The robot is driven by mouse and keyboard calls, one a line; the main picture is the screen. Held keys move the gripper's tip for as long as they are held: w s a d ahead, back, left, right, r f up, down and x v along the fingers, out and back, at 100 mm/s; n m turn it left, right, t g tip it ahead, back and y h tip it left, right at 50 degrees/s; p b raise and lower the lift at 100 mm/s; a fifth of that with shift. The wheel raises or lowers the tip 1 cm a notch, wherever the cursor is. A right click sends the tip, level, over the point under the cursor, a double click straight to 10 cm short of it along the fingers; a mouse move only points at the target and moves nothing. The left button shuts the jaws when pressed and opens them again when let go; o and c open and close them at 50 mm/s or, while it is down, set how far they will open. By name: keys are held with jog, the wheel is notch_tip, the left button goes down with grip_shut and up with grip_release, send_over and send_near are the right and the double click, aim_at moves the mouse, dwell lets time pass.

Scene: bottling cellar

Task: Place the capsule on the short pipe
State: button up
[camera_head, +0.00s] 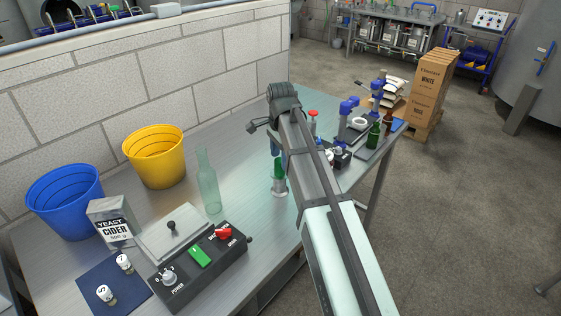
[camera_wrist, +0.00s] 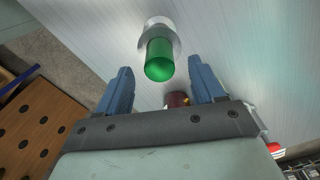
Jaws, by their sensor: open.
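A green capsule (camera_head: 280,168) stands upright on top of a short silver pipe (camera_head: 280,188) near the middle of the metal table. In the wrist view the green capsule (camera_wrist: 159,66) covers part of the pale, round pipe (camera_wrist: 158,27) behind it. My gripper (camera_head: 274,147) hangs just above the capsule and is partly hidden by its own arm in the head view. In the wrist view its two blue fingers stand wide apart, one on each side of the capsule, with clear gaps. The gripper is open and holds nothing.
A clear bottle (camera_head: 208,181), a black switch box (camera_head: 199,268), a yeast box (camera_head: 111,222), and blue (camera_head: 64,200) and yellow (camera_head: 154,157) buckets stand left. Blue-topped fittings (camera_head: 347,106) and a green bottle (camera_head: 374,134) stand at the right end. Table around the pipe is mostly clear.

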notch_tip(320, 180, up, 9)
jog(key=shift+r, duration=0.2)
dwell(0.3)
